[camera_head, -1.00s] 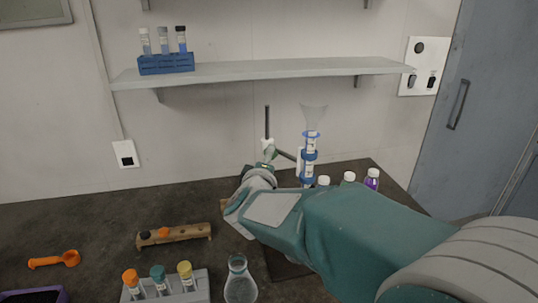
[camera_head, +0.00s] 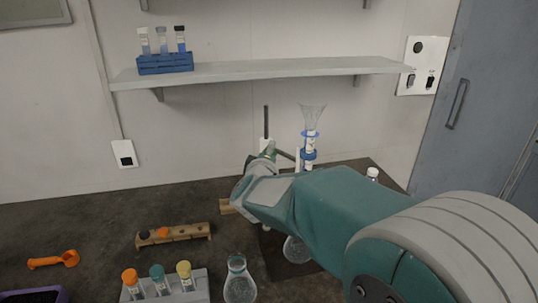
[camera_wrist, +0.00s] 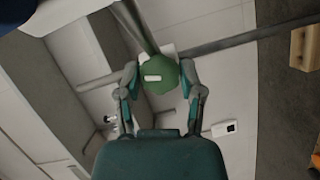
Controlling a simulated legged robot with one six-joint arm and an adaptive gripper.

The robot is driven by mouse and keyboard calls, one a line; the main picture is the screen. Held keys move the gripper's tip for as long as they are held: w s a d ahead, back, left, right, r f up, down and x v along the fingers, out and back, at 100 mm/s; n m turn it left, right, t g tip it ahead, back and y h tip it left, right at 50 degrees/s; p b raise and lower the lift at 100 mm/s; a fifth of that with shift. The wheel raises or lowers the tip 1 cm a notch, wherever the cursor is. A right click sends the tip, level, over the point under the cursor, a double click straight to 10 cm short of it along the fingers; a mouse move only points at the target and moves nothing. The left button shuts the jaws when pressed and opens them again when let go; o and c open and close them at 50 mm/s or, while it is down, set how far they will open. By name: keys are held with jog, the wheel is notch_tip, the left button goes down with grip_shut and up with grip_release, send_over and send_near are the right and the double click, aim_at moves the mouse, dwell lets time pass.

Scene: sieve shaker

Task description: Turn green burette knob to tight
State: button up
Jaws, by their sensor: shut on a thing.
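The green knob (camera_wrist: 160,75) shows in the wrist view, a round green piece with a small white mark on its face. My gripper (camera_wrist: 160,80) has a finger on each side of it and is shut on it. In the head view the knob is mostly hidden by my wrist, beside the dark stand rod (camera_head: 266,125). The burette (camera_head: 309,145), with a clear funnel top and blue bands, stands upright to the right of the rod. My arm covers its lower part.
A flask (camera_head: 295,249) shows partly below my arm. Another flask (camera_head: 239,281) and a grey rack of capped tubes (camera_head: 198,287) stand in front. A wooden block (camera_head: 180,233) lies left of my wrist. The shelf (camera_head: 250,71) hangs above.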

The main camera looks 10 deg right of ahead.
jog(key=shift+f+m+g+y, duration=0.2)
jog(key=shift+m+g+y, duration=0.2)
jog(key=shift+m, duration=0.7)
jog(key=o, duration=1.2)
jog(key=shift+c, duration=0.2)
jog(key=shift+r, duration=0.1)
jog(key=v, duration=1.2)
